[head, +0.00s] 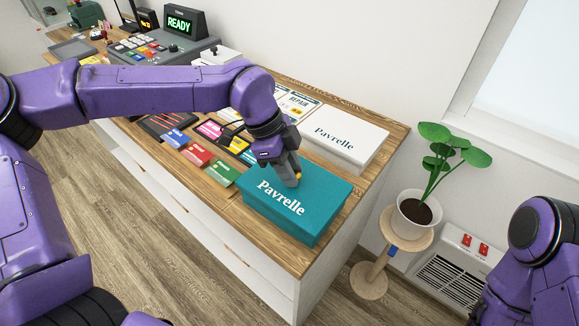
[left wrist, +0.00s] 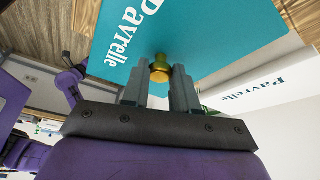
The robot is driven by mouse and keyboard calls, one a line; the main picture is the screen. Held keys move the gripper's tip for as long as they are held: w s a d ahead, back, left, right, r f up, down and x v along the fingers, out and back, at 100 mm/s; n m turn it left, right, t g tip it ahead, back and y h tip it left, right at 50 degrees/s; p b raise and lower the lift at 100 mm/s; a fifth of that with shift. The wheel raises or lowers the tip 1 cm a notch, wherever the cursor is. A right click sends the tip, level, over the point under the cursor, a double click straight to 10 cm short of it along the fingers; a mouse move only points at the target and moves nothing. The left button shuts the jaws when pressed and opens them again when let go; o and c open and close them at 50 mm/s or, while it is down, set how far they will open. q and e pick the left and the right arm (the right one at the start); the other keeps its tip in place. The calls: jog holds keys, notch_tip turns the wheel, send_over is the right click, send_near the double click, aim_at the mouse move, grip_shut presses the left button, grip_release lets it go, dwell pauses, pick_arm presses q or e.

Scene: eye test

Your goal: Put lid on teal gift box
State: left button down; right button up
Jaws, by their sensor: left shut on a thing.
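The teal gift box (head: 333,217) stands near the right end of the wooden counter. A teal lid (head: 325,188) printed "Pavrelle" lies over its top; from here I cannot tell whether it sits fully down. The lid's printed top also fills the upper part of the left wrist view (left wrist: 185,30). My left gripper (head: 295,178) is above the lid and shut on its small yellow knob (left wrist: 160,70), which shows between the two fingers. My right arm is at the right edge of the head view, its gripper out of sight.
A white "Pavrelle" box (head: 345,143) lies behind the teal one. Coloured cards (head: 197,154) lie to its left. A register with a READY display (head: 180,25) stands farther back. A potted plant (head: 418,208) on a wooden stand is right of the counter.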

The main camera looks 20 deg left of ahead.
pick_arm(q)
jog(key=shift+f+b, duration=0.35)
jog(key=shift+f, duration=0.2)
jog(key=c, duration=0.8)
grip_release()
jog(key=b+v, duration=0.1)
jog(key=v, duration=0.9)
jog(key=shift+r, duration=0.25)
